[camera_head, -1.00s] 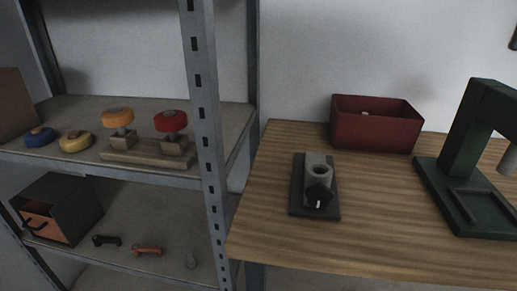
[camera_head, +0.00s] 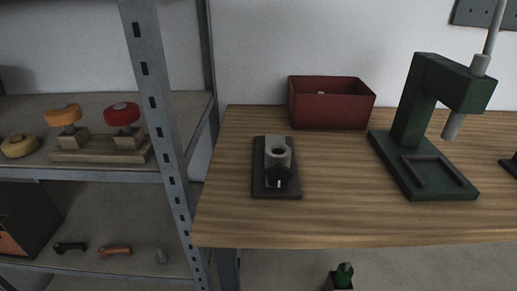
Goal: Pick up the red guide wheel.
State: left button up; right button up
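An orange wheel (camera_head: 64,114) sits on the left block of the same stand. Neither of my grippers shows in the head view.
A metal shelf post (camera_head: 156,110) stands just right of the red wheel. A yellow wheel (camera_head: 20,146) lies on the shelf at the far left. The wooden table (camera_head: 340,220) carries a clamp fixture (camera_head: 277,168), a red bin (camera_head: 331,104) and a green press (camera_head: 413,120).

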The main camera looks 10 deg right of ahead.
aim_at(123, 114)
jog(key=i+j+z, duration=0.1)
jog(key=j, duration=0.3)
jog(key=i+j+z, duration=0.1)
jog(key=j, duration=0.35)
jog(key=i+j+z, duration=0.1)
jog(key=j, duration=0.3)
